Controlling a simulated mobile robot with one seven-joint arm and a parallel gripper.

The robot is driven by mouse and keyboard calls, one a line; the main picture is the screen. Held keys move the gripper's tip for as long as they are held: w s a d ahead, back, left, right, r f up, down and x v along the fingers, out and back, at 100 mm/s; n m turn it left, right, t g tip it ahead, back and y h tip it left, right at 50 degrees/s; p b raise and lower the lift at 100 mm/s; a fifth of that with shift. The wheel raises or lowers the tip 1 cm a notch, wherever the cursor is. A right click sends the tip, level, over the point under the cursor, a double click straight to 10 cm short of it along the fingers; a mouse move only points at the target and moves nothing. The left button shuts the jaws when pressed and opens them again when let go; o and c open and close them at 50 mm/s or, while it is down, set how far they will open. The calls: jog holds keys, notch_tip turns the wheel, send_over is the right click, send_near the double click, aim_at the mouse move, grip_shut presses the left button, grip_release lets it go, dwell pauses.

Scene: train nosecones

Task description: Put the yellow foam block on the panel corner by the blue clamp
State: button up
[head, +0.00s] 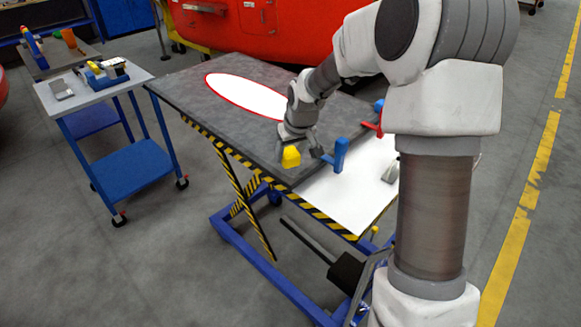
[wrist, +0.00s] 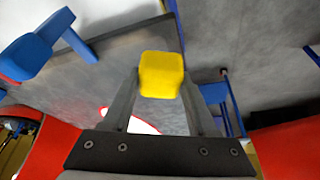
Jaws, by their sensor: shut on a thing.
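The yellow foam block (head: 291,157) is held between the fingertips of my gripper (head: 293,147), over the near edge of the dark grey panel (head: 220,100). In the wrist view the block (wrist: 161,75) sits between the two finger ends (wrist: 161,84). I cannot tell whether its underside touches the panel. The upright blue clamp (head: 340,154) stands to the right of the block, with a gap between them. It shows at upper left in the wrist view (wrist: 32,52). The panel bears a white oval with a red rim.
A white surface (head: 345,200) lies beside the panel on the striped lift table. Another clamp, blue and red (head: 375,126), stands farther back on the right. A blue cart (head: 140,165) with small items on top stands at left. A large red body (head: 250,30) is behind.

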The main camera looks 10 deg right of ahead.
aim_at(291, 166)
jog(key=shift+s+f, duration=0.3)
jog(key=shift+s, duration=0.05)
jog(key=shift+f, duration=1.85)
jog(key=shift+f, duration=0.1)
jog(key=shift+f+b, duration=0.15)
jog(key=shift+b, duration=0.2)
jog(key=o, duration=1.3)
jog(key=shift+r, duration=0.2)
jog(key=shift+r+p, duration=0.25)
jog(key=shift+p, duration=0.05)
jog(key=p+v, duration=0.1)
jog(key=v, duration=1)
jog(key=shift+s+d+r, duration=0.15)
jog(key=shift+s+r, duration=0.05)
jog(key=shift+r, duration=0.05)
